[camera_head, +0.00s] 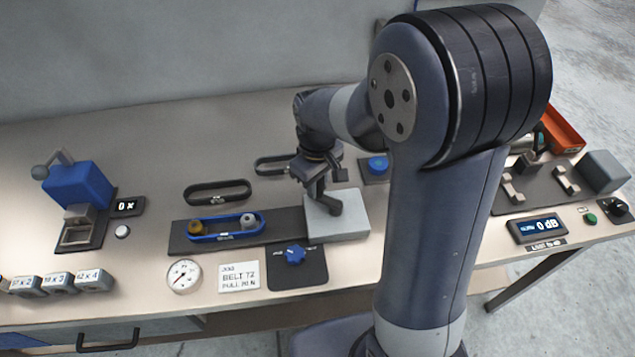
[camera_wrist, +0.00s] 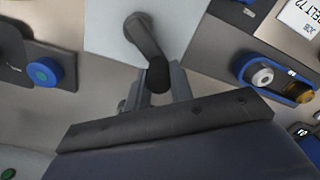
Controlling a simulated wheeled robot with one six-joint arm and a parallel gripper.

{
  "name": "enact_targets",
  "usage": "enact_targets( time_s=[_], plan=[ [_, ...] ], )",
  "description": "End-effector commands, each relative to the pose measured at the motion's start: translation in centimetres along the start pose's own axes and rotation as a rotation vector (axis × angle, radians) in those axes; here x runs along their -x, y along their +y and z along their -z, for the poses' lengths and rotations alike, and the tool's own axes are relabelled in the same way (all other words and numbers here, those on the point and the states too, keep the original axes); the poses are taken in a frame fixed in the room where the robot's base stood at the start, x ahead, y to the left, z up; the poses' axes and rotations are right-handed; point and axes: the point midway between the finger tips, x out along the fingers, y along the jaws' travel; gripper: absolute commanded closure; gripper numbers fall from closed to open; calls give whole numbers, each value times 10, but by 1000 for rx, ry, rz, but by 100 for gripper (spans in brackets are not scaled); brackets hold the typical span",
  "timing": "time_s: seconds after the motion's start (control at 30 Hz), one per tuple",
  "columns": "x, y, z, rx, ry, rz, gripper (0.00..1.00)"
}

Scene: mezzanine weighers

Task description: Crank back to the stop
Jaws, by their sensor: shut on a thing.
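The crank is a dark grey arm with a dark grip (camera_wrist: 158,75), mounted on a light grey block (camera_head: 345,228). The block also shows in the wrist view (camera_wrist: 185,25), where the crank arm (camera_wrist: 143,36) runs from its pivot at the top down to the grip. My gripper (camera_wrist: 157,92) is shut on this grip, one finger on each side. In the head view my gripper (camera_head: 320,178) is over the back left of the block, partly hiding the crank. A blue belt (camera_head: 225,236) loops around two pulleys just left of the block. The stop cannot be made out.
A blue knob (camera_head: 293,255), a dial gauge (camera_head: 183,275) and a job card (camera_head: 239,277) lie in front. Spare black belts (camera_head: 217,192) lie behind. A blue button (camera_head: 377,164) is right of my gripper. A blue press (camera_head: 78,186) stands left, a display (camera_head: 537,228) right.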

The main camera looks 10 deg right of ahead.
Motion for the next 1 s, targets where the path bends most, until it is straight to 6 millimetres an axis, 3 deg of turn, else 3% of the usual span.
enact_targets(
  time_s=[0.1,0.13,0.37,0.73,1.0],
  plan=[
    [1,0,0,-1,2,0,100],
    [1,0,0,-1,2,0,76],
    [0,0,0,-2,1,0,58],
    [8,0,0,-2,2,-1,56],
    [60,0,1,-2,6,-3,56]
  ],
)
